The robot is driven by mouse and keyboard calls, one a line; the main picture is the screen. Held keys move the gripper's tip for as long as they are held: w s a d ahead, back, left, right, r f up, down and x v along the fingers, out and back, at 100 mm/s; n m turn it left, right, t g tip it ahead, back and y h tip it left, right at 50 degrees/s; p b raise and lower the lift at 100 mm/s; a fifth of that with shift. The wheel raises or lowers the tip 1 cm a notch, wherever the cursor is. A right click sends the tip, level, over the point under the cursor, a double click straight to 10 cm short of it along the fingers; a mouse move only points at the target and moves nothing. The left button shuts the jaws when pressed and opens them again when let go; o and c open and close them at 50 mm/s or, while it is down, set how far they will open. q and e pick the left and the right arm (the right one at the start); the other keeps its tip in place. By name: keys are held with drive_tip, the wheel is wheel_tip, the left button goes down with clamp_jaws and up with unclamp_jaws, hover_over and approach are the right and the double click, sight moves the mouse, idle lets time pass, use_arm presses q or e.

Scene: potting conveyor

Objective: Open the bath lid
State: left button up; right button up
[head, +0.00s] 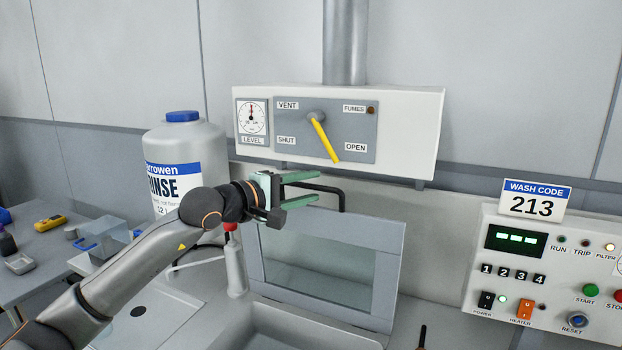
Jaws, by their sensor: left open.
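The bath lid (385,265) is a grey-framed panel with a greyish glass pane. It stands raised and steeply tilted at the back of the sink-like bath (290,335). Its black bar handle (343,193) is at the top edge. My left gripper (316,187) is at the handle, with its green fingers open, one above and one below the bar in the picture. Part of the handle is hidden by the gripper, and I cannot tell whether the fingers touch it. My right gripper is not in view.
A white vent box (420,125) with a yellow lever (325,140) hangs above the lid. A rinse jug (205,140) and a red-topped bottle (234,270) stand to the left. A control panel (550,295) with the wash code sign (536,200) is at right.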

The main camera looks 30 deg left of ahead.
use_arm(q)
drive_tip(key=shift+w+d, duration=0.2)
drive_tip(key=shift+w, duration=0.3)
drive_tip(key=shift+f, duration=0.1)
clamp_jaws()
idle(1.1)
